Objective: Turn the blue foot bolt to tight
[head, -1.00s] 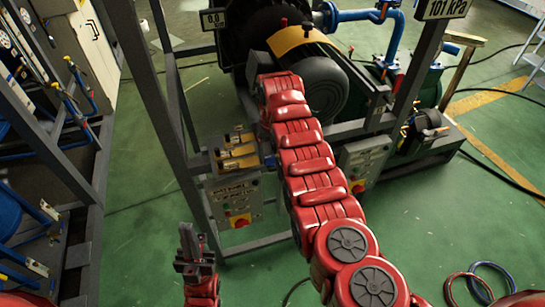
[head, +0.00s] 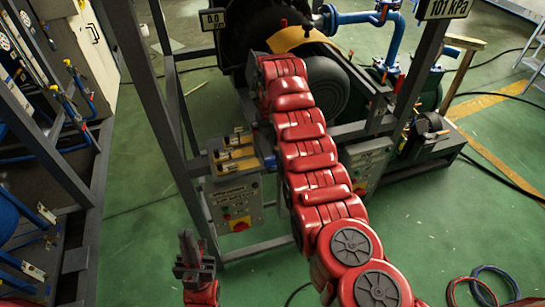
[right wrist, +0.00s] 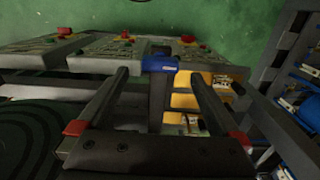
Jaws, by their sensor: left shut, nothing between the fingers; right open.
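A blue block-like part (right wrist: 160,64), which looks like the blue foot bolt, shows in the right wrist view at the end of a dark grey bar. My right gripper (right wrist: 160,75) is open, and the blue part appears between its fingertips. I cannot tell whether the fingers touch it. In the head view a small blue part (head: 270,162) shows at the right of the yellow block panel, beside my right arm. My right gripper is not clearly visible there. My left gripper (head: 187,240) is shut and empty at the lower left.
Yellow blocks (head: 236,158) sit on the grey frame above a control box (head: 236,204) with a red knob. A second control box (head: 366,163) is right of my right arm. A frame post (head: 172,120) stands left of it. Hoses (head: 485,285) lie on the open green floor.

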